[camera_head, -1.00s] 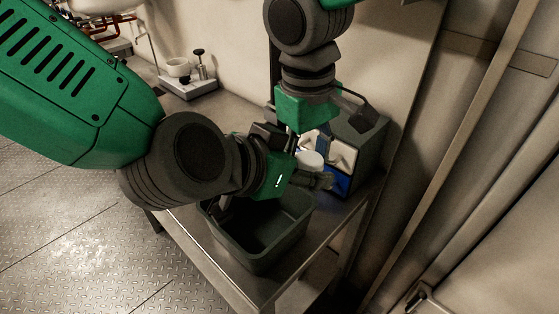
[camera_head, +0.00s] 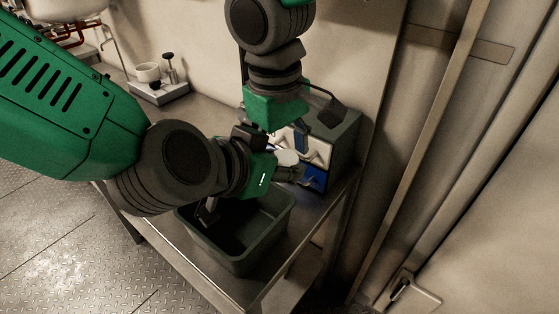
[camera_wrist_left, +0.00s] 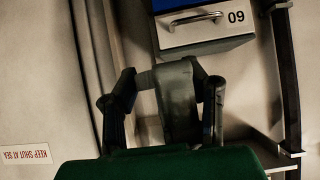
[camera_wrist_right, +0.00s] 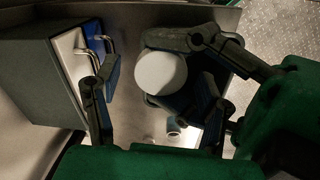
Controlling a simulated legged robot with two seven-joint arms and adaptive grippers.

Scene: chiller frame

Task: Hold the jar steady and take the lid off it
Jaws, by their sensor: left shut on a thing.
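The jar's round white lid (camera_head: 287,158) shows between the two arms, and it also shows in the right wrist view (camera_wrist_right: 160,73). My left gripper (camera_head: 292,173) is shut on the jar from the side. In the left wrist view the grey jar body (camera_wrist_left: 178,100) stands between its two fingers. My right gripper (camera_wrist_right: 158,105) reaches down from above with its fingers spread apart. The lid lies between them in the picture, and I see no clear contact. Most of the jar body is hidden by the left gripper in the head view.
A grey bin (camera_head: 243,265) sits below the left gripper on the metal bench (camera_head: 205,277). A drawer cabinet (camera_head: 338,135) with white and blue fronts stands close behind the jar.

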